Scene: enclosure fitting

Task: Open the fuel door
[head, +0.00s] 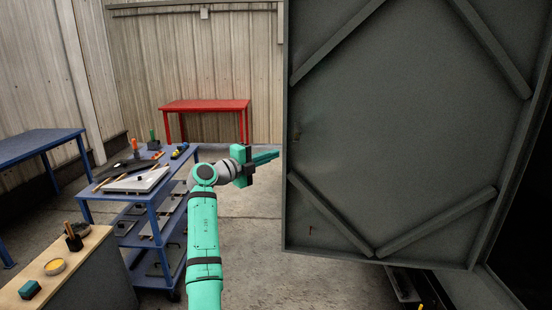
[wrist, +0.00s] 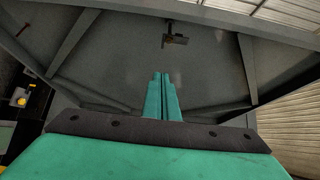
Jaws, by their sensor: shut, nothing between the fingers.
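The fuel door (head: 400,130) is a large dark grey panel with diagonal braces on the face toward me. It stands swung out at the right of the head view, with a dark opening beyond its right edge. My gripper (head: 278,154) is beside the door's left edge, its fingers pointing right. In the wrist view the two teal fingers (wrist: 162,78) are together and empty, pointing toward the braced face of the door (wrist: 130,60). A small latch-like fitting (wrist: 176,39) is on that face. I cannot tell whether the fingertips touch the door.
A blue cart (head: 150,200) with tools stands left of my arm. A wooden-topped counter (head: 85,250) with small items is at the lower left. A red table (head: 205,105) stands by the back wall and a blue table (head: 40,140) at the far left. Open floor lies behind my gripper.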

